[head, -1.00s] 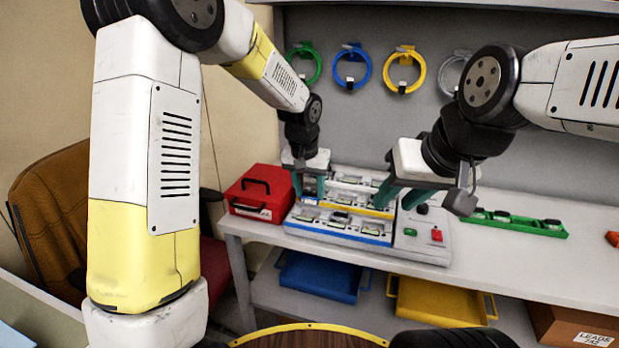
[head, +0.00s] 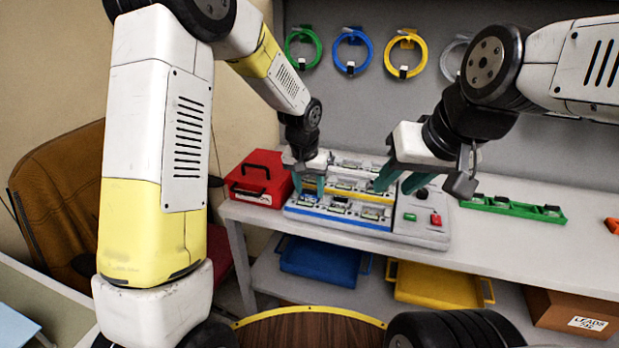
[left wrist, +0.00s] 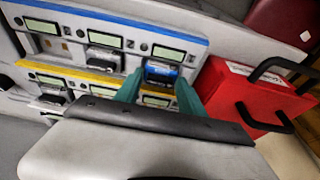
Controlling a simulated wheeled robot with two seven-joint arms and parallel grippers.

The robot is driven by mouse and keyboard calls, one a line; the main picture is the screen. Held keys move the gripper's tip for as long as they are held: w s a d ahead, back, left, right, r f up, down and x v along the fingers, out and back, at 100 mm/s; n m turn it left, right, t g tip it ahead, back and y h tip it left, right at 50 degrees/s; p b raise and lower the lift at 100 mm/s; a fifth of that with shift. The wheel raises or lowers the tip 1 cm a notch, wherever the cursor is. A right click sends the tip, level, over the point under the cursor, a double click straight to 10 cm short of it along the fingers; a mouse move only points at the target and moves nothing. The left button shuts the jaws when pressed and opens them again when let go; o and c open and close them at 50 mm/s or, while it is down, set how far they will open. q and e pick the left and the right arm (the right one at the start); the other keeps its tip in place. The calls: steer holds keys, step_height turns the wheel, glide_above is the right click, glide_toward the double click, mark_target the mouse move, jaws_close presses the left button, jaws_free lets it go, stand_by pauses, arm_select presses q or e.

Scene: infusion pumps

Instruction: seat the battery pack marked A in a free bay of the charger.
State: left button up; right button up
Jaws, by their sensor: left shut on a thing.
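The charger (head: 362,231) stands on the bench, with rows of bays edged in blue and yellow. Several bays hold dark packs, and small displays sit beside the bays. My left gripper (head: 309,187) is at the left part of the charger, low over its front rows. In the left wrist view its teal fingers (left wrist: 160,78) are shut on a dark pack with a blue face (left wrist: 161,70), at a bay of the blue-edged row. I cannot read an A on it or tell whether it is fully down. My right gripper (head: 400,182) is open and seems empty, over the charger's right part.
A red case (head: 258,180) with a black handle stands close left of the charger. A green rack (head: 512,208) with several dark pieces lies to the right. Blue (head: 318,262) and yellow (head: 440,286) trays sit on the lower shelf. The bench front on the right is clear.

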arm_select(q)
steer(key=shift+f, duration=0.25)
stand_by(0.4)
steer(key=o, duration=1.5)
steer(key=shift+o, duration=0.2)
steer(key=v, duration=0.6)
steer(key=shift+s+r, duration=0.15)
steer(key=shift+r, duration=0.25)
steer(key=s+a+r+n+t, duration=0.1)
steer(key=s+a+r+t, duration=0.1)
steer(key=s+a+r, duration=0.75)
steer(key=s+a+r+n, duration=0.1)
steer(key=s+a, duration=0.1)
steer(key=s, duration=0.5)
steer(key=s+a+r+n+t+h, duration=0.1)
steer(key=s+a+r, duration=0.1)
steer(key=s, duration=0.6)
steer(key=shift+r, duration=0.15)
